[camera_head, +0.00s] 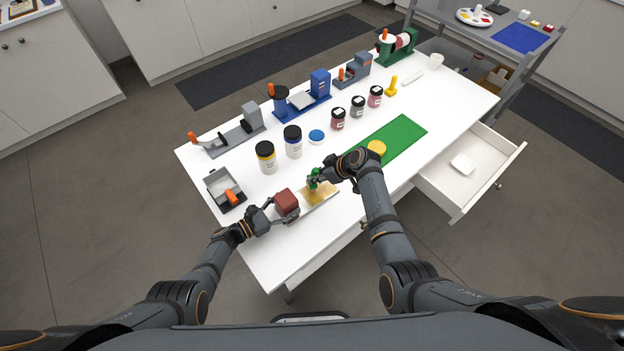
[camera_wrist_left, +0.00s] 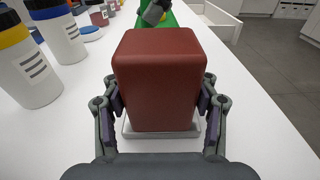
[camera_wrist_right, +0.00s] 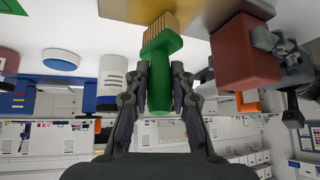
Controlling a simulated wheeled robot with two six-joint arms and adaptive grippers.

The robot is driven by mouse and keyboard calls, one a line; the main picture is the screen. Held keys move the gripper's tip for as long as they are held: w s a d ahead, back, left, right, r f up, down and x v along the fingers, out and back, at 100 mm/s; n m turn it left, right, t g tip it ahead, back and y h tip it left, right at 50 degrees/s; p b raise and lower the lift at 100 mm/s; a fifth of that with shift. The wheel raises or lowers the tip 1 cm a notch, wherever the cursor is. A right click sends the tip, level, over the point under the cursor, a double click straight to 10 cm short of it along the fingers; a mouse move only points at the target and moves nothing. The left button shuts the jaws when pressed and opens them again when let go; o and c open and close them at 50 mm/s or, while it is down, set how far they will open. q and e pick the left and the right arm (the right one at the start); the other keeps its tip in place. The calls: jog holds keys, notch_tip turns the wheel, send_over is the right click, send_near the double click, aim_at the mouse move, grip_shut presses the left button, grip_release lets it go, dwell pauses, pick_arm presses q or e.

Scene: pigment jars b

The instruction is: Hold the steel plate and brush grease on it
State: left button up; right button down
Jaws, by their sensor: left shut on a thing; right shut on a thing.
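The steel plate (camera_head: 303,212) lies near the table's front edge, with a golden greasy patch (camera_head: 320,194) on its right part. A red-brown block (camera_head: 287,202) stands at the plate's left end; it fills the left wrist view (camera_wrist_left: 160,80). My left gripper (camera_head: 268,212) is shut on the block's sides. My right gripper (camera_head: 322,177) is shut on a green-handled brush (camera_head: 313,179). The right wrist view shows the brush (camera_wrist_right: 160,60) with its tan bristles at the golden patch; whether they touch it is hard to tell.
Jars with yellow (camera_head: 266,158) and dark blue (camera_head: 293,142) lids stand behind the plate, near a blue lid (camera_head: 316,137). A green mat (camera_head: 405,135) carries a yellow disc (camera_head: 377,147). A grey open box (camera_head: 224,188) is at left. An open drawer (camera_head: 480,180) juts out at right.

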jog(key=shift+w+d, duration=0.55)
jog(key=shift+d, duration=0.3)
jog(key=shift+w+d, duration=0.55)
jog(key=shift+d, duration=0.3)
jog(key=shift+d, duration=0.1)
jog(key=shift+w+d+f, duration=0.15)
jog(key=shift+w+d, duration=0.25)
jog(key=shift+d, duration=0.25)
jog(key=shift+s+a+f, duration=0.15)
jog(key=shift+s+a, duration=0.9)
jog(key=shift+a, duration=0.15)
jog(key=shift+s+a+f, duration=0.1)
jog(key=shift+s+a, duration=0.95)
jog(key=shift+a, duration=0.15)
jog(key=shift+s+a+r, duration=0.1)
jog(key=shift+s+a, duration=1.15)
jog(key=shift+a, duration=0.3)
jog(key=shift+s+a, duration=0.5)
jog(key=shift+s, duration=0.05)
jog(key=shift+w+d, duration=0.2)
jog(key=shift+d, duration=0.65)
jog(key=shift+w+d, duration=0.35)
jog(key=shift+d, duration=0.3)
jog(key=shift+w+d, duration=0.35)
jog(key=shift+d, duration=0.35)
jog(key=shift+w+d, duration=0.35)
jog(key=shift+d, duration=0.3)
